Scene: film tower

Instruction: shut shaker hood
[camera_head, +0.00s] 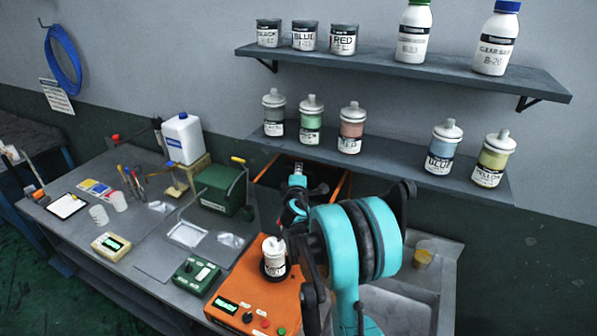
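The shaker is an orange machine (238,297) at the table's front, with a small green display and buttons. A white-capped container (274,257) stands upright in its round holder. The hood (343,187) stands raised behind it, with orange edges and a dark inside, partly hidden by my arm. My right arm, teal and black, reaches in from below and covers the shaker's right side. My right gripper (299,172) is at the raised hood, small and partly hidden by my own links; its finger opening and any contact are unclear. My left gripper is out of view.
A green box with a handle (222,189) stands close left of the hood. A small green device (196,275) sits left of the shaker. Shelves (400,62) with cans and bottles hang above. A yellow cup (424,254) stands right of my arm.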

